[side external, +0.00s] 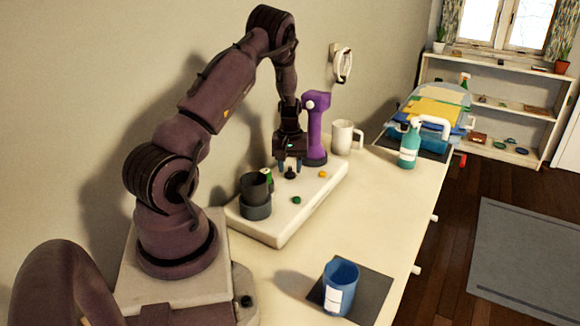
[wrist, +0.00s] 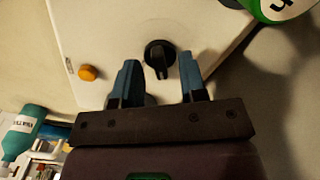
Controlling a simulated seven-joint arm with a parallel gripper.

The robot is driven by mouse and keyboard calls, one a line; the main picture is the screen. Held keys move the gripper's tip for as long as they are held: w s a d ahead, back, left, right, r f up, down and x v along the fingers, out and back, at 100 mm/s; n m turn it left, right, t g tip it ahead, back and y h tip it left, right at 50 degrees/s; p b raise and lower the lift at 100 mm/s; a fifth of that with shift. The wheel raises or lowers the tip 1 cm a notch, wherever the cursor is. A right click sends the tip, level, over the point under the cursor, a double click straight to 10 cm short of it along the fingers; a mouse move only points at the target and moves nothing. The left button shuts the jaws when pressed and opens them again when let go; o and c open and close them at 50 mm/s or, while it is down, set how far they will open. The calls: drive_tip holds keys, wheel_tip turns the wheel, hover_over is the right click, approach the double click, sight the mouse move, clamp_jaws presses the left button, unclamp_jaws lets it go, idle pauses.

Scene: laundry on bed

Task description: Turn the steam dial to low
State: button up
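The black dial (wrist: 159,56) with a ridged grip sits on a pale flat-topped base (wrist: 105,28). The base also shows in the side view (side external: 272,226), on the long counter. My gripper (wrist: 158,70) is open, its two blue-grey fingers apart and empty. In the wrist view the dial shows between and just beyond the fingertips, and no contact is visible. In the side view my gripper (side external: 290,168) points down over the base, close above the dial, which it mostly hides. I cannot read any setting marks around the dial.
An orange button (wrist: 88,73) and a green button (side external: 296,200) are on the base.

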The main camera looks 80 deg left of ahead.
sight(290, 169)
wheel_tip(290, 169, up, 13)
drive_tip(key=shift+f, duration=0.15)
idle(0.5)
drive_tip(key=s+d+r+m+t, duration=0.2)
drive_tip(key=d+r+m, duration=0.3)
drive_tip(key=d, duration=0.7)
drive_tip(key=s+d+r+m+t, duration=0.1)
drive_tip(key=d+r+m, duration=0.4)
drive_tip(key=d, duration=0.7)
drive_tip(key=s+d+r+m+t, duration=0.2)
drive_tip(key=s+d+r+m, duration=0.2)
drive_tip(key=d, duration=0.8)
wheel_tip(290, 169, up, 2)
drive_tip(key=shift+d+r+m+t, duration=0.2)
drive_tip(key=shift+m+t, duration=0.1)
drive_tip(key=shift+m, duration=0.2)
